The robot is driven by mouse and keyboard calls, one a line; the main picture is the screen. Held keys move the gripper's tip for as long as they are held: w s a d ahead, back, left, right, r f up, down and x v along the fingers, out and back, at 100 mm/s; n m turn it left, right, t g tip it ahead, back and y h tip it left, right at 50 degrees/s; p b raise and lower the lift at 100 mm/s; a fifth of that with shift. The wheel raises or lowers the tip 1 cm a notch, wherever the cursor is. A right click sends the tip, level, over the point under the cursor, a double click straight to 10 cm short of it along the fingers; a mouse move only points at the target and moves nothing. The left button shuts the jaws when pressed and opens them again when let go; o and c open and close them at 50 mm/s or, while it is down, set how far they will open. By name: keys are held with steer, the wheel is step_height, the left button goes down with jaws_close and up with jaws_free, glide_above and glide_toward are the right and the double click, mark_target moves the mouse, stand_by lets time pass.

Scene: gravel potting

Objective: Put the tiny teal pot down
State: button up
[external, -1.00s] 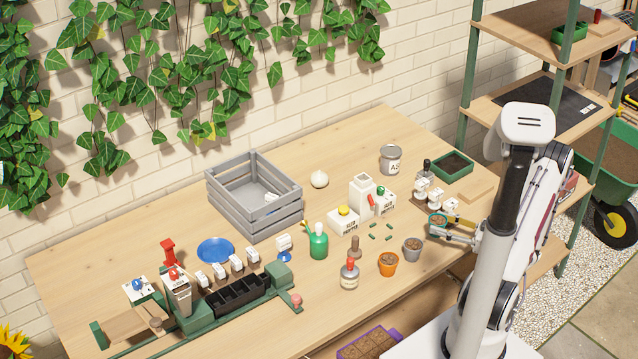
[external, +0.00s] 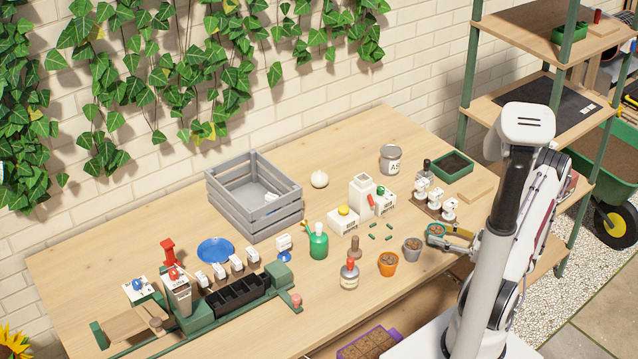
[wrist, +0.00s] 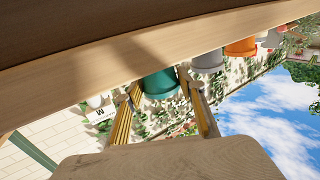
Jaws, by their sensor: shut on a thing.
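The tiny teal pot (external: 435,231) holds brown soil and is upright near the right front edge of the table. My gripper (external: 446,238) is shut on it from the right. In the wrist view, which is upside down, the teal pot (wrist: 160,84) sits between the two yellow-padded fingers of my gripper (wrist: 158,94). Its base appears at or very close to the tabletop; I cannot tell for certain whether it touches.
A grey pot (external: 412,247) stands just left of the teal pot, with an orange pot (external: 388,265) further left. White labelled blocks (external: 436,196) stand on a dark rack behind. A green tray (external: 453,165) is at the back right. Little free room separates the pots.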

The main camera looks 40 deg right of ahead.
steer(key=shift+f, duration=0.15)
steer(key=o, duration=1.2)
steer(key=shift+c, duration=0.2)
steer(key=shift+s, duration=0.1)
steer(key=shift+f+v, duration=0.15)
steer(key=shift+v, duration=1.8)
steer(key=shift+f+v, duration=0.15)
steer(key=shift+v, duration=1.75)
steer(key=shift+o, duration=0.4)
